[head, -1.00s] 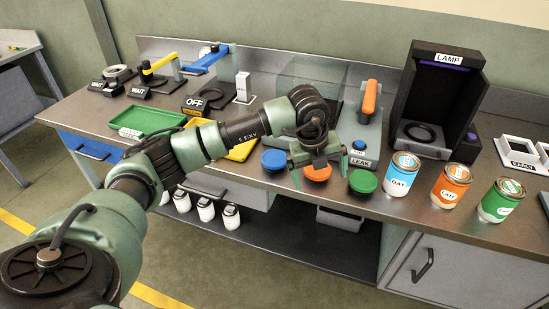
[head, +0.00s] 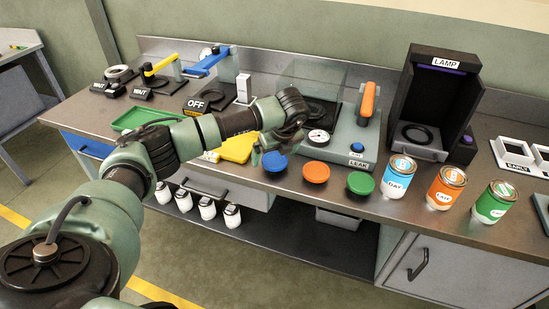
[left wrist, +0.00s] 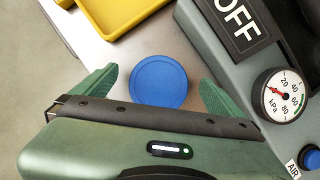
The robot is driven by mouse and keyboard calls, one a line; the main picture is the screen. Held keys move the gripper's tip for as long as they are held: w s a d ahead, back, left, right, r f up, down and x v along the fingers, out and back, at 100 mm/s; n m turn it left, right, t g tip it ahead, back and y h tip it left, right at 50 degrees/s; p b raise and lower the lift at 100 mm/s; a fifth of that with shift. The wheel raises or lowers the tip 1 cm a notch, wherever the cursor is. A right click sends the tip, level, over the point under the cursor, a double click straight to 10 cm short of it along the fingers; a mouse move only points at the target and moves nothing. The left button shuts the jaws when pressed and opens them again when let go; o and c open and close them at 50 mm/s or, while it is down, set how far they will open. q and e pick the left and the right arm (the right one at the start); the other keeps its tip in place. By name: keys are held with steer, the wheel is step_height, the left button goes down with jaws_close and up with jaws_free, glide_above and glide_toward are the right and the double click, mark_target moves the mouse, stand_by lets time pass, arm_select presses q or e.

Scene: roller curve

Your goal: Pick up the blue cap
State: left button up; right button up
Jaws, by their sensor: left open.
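The blue cap (head: 274,161) lies flat near the front edge of the bench, at the left end of a row with an orange cap (head: 316,172) and a green cap (head: 360,183). In the left wrist view the blue cap (left wrist: 158,81) sits between the two green fingers of my left gripper (left wrist: 155,85), a little beyond the body. The fingers are apart and do not touch it. In the head view my left gripper (head: 268,150) hangs close above and beside the blue cap, partly covering its left side. My right gripper does not show.
A yellow tray (head: 237,147) lies left of the cap. A leak tester with a gauge (head: 318,138) and orange handle (head: 368,103) stands behind. Cans labelled DAY (head: 398,177) and others stand to the right. The bench front edge is close by.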

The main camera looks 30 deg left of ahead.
arm_select(q)
steer(key=c, duration=1.4)
steer(key=shift+r, duration=0.1)
